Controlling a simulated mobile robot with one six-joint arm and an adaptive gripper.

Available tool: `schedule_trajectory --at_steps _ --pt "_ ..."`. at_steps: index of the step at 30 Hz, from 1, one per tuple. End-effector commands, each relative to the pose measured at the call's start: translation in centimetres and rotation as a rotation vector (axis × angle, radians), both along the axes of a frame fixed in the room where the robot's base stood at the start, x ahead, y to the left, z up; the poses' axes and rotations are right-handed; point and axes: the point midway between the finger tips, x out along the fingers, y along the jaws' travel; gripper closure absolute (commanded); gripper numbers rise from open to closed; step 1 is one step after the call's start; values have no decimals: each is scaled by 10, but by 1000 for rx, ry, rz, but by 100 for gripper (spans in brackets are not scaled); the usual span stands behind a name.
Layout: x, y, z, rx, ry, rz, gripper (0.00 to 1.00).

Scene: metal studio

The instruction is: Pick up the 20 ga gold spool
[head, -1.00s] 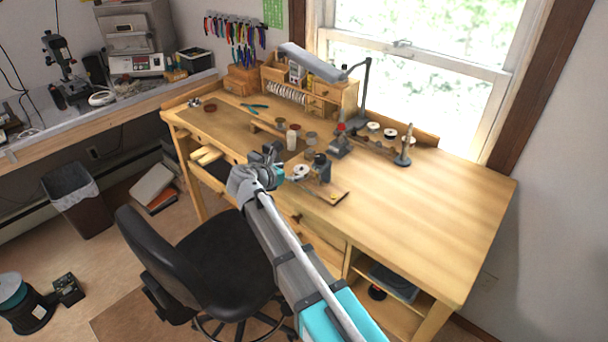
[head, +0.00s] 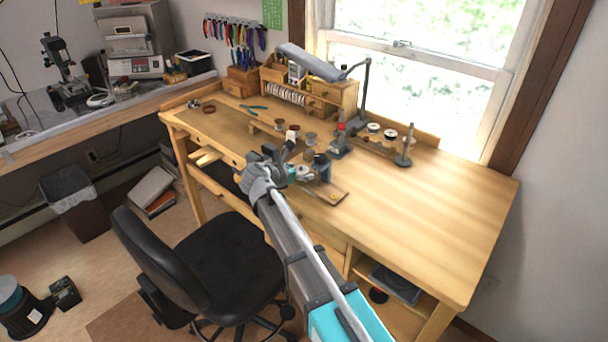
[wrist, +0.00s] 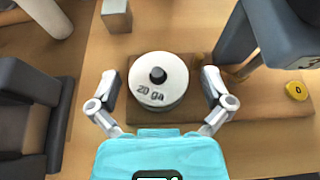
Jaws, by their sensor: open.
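The spool (wrist: 160,98) has a white round top marked "20 ga" and a dark centre hole or post. It sits upright on a wooden board (wrist: 200,112) in the wrist view; its gold part is hard to make out. In the head view a small white-topped spool (head: 303,171) shows just right of my gripper. My gripper (wrist: 160,84) is open, with one finger on each side of the spool. Gaps show between both fingers and the spool, so it is not held. In the head view my gripper (head: 275,160) is over the bench's front middle.
A dark blue-grey tool body (wrist: 250,35) stands close to the right finger. A yellow disc (wrist: 297,90) lies on the board's right end. A grey block (wrist: 116,15) and a white cylinder (wrist: 45,15) stand behind. The bench's right side (head: 430,200) is clear.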

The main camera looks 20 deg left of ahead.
Motion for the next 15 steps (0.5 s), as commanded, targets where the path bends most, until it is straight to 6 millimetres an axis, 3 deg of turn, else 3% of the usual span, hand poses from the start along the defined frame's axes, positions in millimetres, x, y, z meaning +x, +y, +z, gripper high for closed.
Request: schedule_trajectory --at_steps 3,15 --pt "0 0 0 0 0 0 4" --pt "0 1 0 0 0 1 78"
